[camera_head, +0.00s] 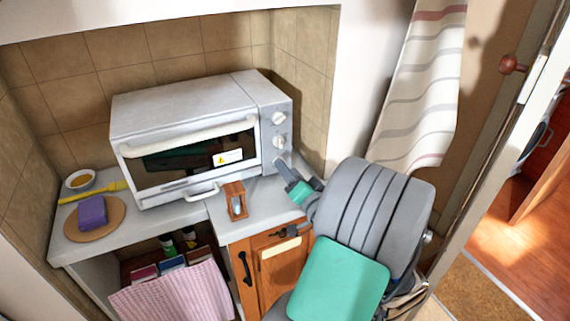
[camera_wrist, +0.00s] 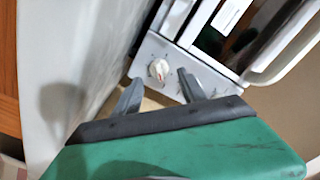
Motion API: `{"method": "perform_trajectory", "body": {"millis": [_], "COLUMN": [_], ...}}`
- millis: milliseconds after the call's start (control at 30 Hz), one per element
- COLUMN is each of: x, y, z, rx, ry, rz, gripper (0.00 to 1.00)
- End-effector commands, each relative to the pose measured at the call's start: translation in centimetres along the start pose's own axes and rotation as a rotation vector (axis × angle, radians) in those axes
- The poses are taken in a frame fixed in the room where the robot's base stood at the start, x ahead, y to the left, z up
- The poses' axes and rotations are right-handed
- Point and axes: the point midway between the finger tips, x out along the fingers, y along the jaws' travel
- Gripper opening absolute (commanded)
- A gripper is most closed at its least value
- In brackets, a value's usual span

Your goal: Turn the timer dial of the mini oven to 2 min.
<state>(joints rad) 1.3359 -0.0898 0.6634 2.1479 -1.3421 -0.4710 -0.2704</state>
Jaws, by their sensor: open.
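The white mini oven (camera_head: 185,105) stands on the counter, with its control panel at the right of its front. An upper dial (camera_head: 279,118) and a middle dial (camera_head: 279,141) show in the head view; the panel's lower part is partly hidden by my gripper (camera_head: 281,164). In the wrist view, a pale round dial (camera_wrist: 158,68) with a red mark lies ahead, between the two fingers of my gripper (camera_wrist: 158,80) in the picture. My gripper is open, and no contact with the dial shows. The dial's scale is too small to read.
A small wooden block holder (camera_head: 234,201) stands on the counter before the oven. A purple sponge (camera_head: 92,211) on a round board, a bowl (camera_head: 80,180) and a yellow brush (camera_head: 92,192) lie left. A striped curtain (camera_head: 418,95) hangs at right.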

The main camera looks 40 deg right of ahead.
Motion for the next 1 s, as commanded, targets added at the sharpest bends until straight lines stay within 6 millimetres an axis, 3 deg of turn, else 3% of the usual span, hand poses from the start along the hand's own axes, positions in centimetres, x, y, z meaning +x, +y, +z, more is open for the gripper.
{"method": "perform_trajectory", "body": {"millis": [133, 433, 1000], "x": [2.1, 2.6, 2.6], "y": [-0.1, 0.0, 0.1], "z": [0.0, 0.0, 0.0], "rx": [0.000, 0.001, 0.001], "ry": [-0.003, 0.001, 0.000], "rz": [-0.001, 0.001, 0.001], "gripper": [0.49, 0.49, 0.03]}}
